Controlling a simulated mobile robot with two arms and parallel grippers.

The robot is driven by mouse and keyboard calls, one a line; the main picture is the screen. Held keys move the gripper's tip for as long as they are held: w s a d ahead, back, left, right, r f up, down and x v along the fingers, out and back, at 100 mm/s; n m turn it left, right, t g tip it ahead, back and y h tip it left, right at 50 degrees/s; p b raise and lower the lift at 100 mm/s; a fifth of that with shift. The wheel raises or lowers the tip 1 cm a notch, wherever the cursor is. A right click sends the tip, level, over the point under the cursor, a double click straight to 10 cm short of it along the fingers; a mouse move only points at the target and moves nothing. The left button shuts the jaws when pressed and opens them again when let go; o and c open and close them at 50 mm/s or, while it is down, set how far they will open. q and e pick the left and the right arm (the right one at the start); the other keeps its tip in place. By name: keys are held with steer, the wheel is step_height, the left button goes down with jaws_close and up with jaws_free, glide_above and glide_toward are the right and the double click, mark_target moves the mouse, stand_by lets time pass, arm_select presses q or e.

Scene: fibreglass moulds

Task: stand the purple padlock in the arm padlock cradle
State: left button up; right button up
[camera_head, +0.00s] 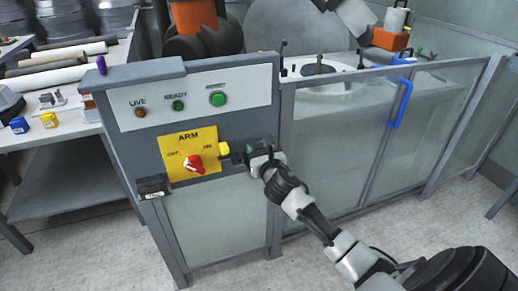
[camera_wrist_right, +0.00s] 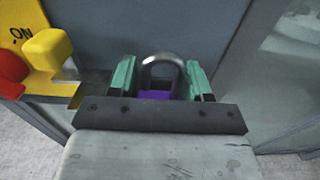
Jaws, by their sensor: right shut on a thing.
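My right gripper (camera_head: 246,151) is in front of the grey cabinet, just right of the yellow ARM panel (camera_head: 178,163). In the right wrist view its green fingers (camera_wrist_right: 160,80) are shut on the purple padlock (camera_wrist_right: 155,94). The padlock's silver shackle points up between the fingers, and its lower body is hidden. The head view does not show the padlock clearly. A small dark box with a light label (camera_head: 153,188) sits at the panel's lower left; I cannot tell whether it is the cradle. My left gripper is out of view.
The red ARM knob (camera_head: 192,164) and a yellow block (camera_head: 223,148) are left of my right gripper. The yellow block is close in the right wrist view (camera_wrist_right: 48,48). Glass gates with a blue handle (camera_head: 401,103) stand right. A bench (camera_head: 70,132) holds small coloured items.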

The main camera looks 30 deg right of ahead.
steer(key=shift+f+b, duration=0.35)
steer(key=shift+f, duration=0.25)
stand_by(0.3)
steer(key=o, duration=1)
steer(key=shift+o, duration=0.2)
steer(key=v, duration=1.1)
steer(key=shift+w, duration=0.1)
